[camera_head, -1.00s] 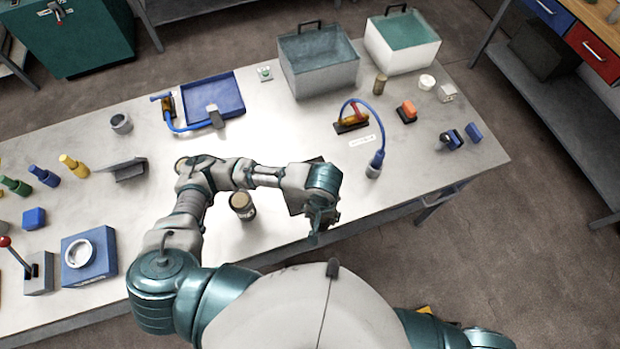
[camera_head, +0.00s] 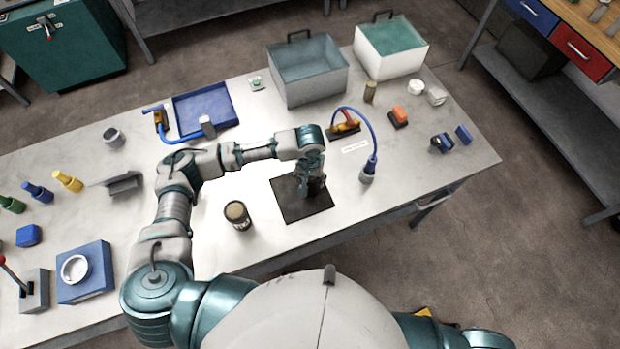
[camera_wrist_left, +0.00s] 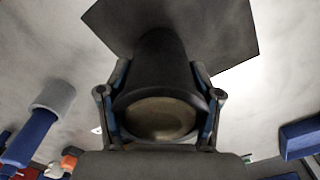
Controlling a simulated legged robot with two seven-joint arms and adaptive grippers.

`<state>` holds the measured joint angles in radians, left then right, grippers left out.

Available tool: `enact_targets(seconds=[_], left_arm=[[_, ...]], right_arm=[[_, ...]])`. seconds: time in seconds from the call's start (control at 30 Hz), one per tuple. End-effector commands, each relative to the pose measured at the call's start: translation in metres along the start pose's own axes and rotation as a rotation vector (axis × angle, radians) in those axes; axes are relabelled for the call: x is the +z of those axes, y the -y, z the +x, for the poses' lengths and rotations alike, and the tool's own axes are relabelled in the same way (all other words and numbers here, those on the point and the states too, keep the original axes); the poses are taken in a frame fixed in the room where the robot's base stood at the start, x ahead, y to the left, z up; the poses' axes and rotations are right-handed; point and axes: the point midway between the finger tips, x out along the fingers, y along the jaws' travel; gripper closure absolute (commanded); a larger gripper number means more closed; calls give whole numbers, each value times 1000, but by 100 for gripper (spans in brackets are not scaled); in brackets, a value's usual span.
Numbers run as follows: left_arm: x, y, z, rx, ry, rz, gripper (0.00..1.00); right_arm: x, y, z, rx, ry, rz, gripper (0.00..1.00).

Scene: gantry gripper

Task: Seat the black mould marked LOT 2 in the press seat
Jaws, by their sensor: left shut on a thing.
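A black cylindrical mould with a tan top (camera_wrist_left: 160,65) is between the fingers of my left gripper (camera_head: 314,188). In the wrist view the fingers (camera_wrist_left: 160,112) are shut on its sides, and its far end is against or just above a black mat (camera_head: 300,211); I cannot tell which. No lot mark shows on it. A second dark, tan-topped mould (camera_head: 237,216) stands upright left of the mat, with a pale label too small to read. A blue block with a white ring (camera_head: 84,271), apparently the press seat, is at the left front. My right gripper is out of view.
A lever box (camera_head: 34,295) stands beside the blue block. A grey angled bracket (camera_head: 121,184) and several coloured bottles (camera_head: 68,181) are at the left. A blue tray (camera_head: 206,108) and two bins (camera_head: 307,72) are at the back. A hose tool (camera_head: 367,172) stands right of the mat.

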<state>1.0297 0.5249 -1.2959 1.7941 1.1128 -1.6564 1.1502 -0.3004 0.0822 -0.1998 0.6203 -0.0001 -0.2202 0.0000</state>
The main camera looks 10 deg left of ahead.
Motion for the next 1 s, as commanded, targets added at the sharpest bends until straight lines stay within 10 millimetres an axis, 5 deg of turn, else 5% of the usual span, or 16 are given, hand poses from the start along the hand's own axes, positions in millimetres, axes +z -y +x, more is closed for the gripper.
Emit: enact_targets(seconds=[0.23,0.27,0.37,0.77,1.0], left_arm=[[-1,0,6,1,-4,0,71],[0,0,7,0,-2,0,29],[0,0,7,0,-2,0,9],[-1,-1,0,2,-3,0,9],[-1,-1,-47,3,-6,0,9]], right_arm=[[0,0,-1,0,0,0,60],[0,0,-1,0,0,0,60],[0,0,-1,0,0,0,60],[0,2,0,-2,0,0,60],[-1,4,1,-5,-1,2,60]])
